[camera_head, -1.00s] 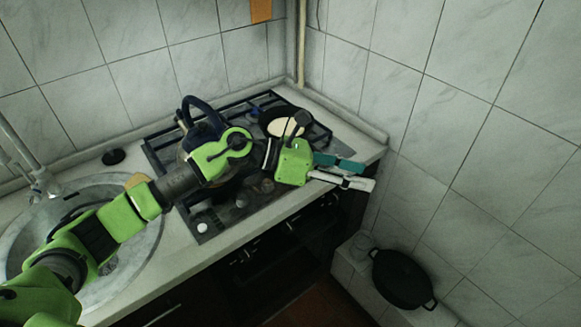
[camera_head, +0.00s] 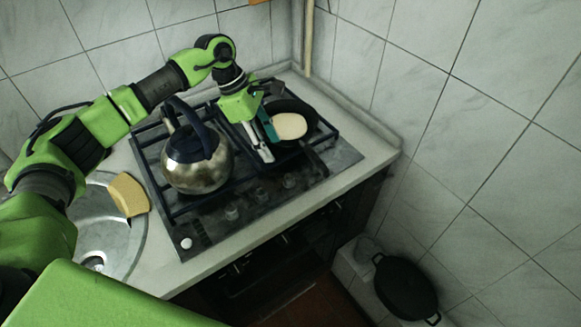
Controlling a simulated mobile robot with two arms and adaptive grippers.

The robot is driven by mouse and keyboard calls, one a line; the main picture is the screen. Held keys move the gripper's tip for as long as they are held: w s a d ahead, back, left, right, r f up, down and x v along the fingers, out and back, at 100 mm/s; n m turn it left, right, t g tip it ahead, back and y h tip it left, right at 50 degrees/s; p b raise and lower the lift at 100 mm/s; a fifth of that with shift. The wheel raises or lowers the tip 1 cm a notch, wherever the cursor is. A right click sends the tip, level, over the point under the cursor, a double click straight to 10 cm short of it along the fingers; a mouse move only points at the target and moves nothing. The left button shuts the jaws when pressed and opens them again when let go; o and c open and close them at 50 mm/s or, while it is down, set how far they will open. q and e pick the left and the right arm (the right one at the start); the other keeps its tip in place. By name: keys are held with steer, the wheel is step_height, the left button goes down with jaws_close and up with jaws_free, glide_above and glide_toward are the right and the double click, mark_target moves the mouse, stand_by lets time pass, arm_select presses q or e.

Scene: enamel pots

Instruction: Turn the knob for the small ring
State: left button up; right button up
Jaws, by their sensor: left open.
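The gas hob (camera_head: 205,235) is set in the worktop, with several dark knobs along its front strip, at its left end (camera_head: 231,213), its middle (camera_head: 260,194) and its right (camera_head: 289,181). A small white round part (camera_head: 186,243) sits at the strip's front left corner. My left gripper (camera_head: 268,149) is open, its fingers pointing down and forward over the hob between kettle and pan, behind the knobs. It appears apart from the knobs. Which burner is the small ring I cannot tell; the kettle, pan and gripper hide much of the grates. My right gripper is not in view.
A steel kettle (camera_head: 196,172) with a dark handle stands on the hob's left. A black pan (camera_head: 301,109) holding a flat pale round thing (camera_head: 289,126) is on the right, its handle toward the front. A sponge (camera_head: 129,194) lies by the sink (camera_head: 124,262).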

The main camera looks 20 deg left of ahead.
mark_target(288, 176)
arm_select(q)
steer(key=p+x, duration=0.2)
steer(key=x, duration=0.6)
steer(key=shift+s+d+f+p, duration=0.1)
steer(key=shift+d+f+p, duration=0.2)
steer(key=shift+p, duration=0.1)
steer(key=shift+p+x, duration=0.3)
steer(key=shift+x, duration=0.85)
steer(key=shift+s+f, duration=0.1)
steer(key=shift+f, duration=0.2)
steer(key=shift+d+f, duration=0.15)
steer(key=shift+f, duration=0.2)
steer(key=c, duration=1)
steer(key=shift+c, duration=0.6)
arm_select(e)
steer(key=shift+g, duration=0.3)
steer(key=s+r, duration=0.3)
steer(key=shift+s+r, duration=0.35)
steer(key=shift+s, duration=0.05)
